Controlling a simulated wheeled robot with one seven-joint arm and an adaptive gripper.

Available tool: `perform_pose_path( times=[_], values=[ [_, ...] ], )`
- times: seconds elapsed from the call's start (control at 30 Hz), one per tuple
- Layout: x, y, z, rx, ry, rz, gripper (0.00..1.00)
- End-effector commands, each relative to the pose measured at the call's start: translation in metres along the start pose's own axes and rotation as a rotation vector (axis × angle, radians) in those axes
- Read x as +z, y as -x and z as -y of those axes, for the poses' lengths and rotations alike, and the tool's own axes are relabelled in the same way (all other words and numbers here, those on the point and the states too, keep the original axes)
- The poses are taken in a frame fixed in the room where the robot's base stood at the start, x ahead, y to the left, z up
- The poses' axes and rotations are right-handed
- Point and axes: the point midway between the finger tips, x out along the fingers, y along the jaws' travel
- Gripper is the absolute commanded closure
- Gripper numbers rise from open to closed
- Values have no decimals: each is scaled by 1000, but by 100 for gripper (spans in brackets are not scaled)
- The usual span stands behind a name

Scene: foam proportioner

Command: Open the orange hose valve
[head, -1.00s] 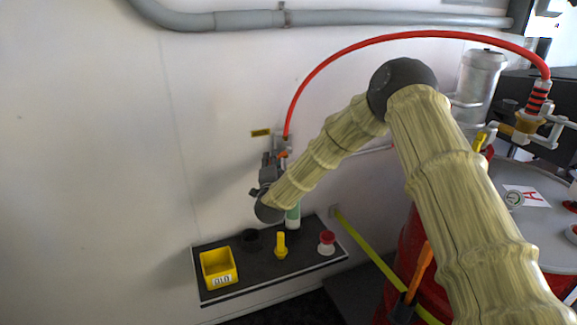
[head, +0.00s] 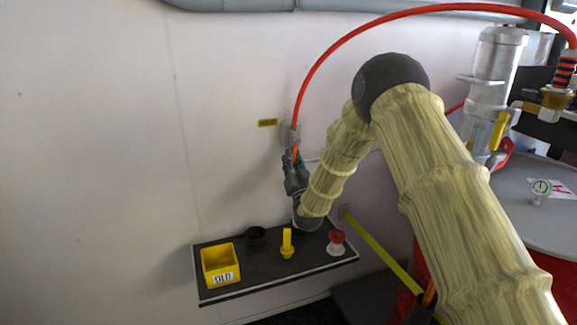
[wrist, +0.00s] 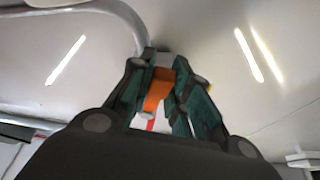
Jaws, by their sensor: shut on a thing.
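The orange valve handle (head: 295,152) is at the wall, below the lower end of the red hose (head: 312,70). Only a small part of it shows in the head view. My gripper (head: 294,163) is at the handle from below. In the wrist view the orange handle (wrist: 158,91) lies between the two fingers (wrist: 160,98), and the gripper is shut on it. The grey fitting (head: 288,132) behind the handle is partly hidden by my gripper.
A black shelf (head: 262,268) below carries a yellow bin (head: 221,265), a black cup (head: 256,238), a yellow part (head: 287,243) and a red-and-white part (head: 336,243). A grey drum lid (head: 530,205) and silver cylinder (head: 490,75) stand right. The wall to the left is clear.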

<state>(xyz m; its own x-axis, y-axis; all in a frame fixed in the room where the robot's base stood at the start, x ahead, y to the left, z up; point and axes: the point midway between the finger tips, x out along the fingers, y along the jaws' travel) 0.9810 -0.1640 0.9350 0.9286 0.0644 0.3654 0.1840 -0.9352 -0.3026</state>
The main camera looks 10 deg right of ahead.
Motion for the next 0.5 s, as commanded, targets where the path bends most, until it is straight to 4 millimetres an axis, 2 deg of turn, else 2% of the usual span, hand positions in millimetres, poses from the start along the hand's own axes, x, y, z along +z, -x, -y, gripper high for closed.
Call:
perform_pose_path(
  times=[0.2,0.5],
  values=[
    [2,1,-11,-56,135,2,100],
    [-1,0,-18,-96,233,2,100]
  ],
)
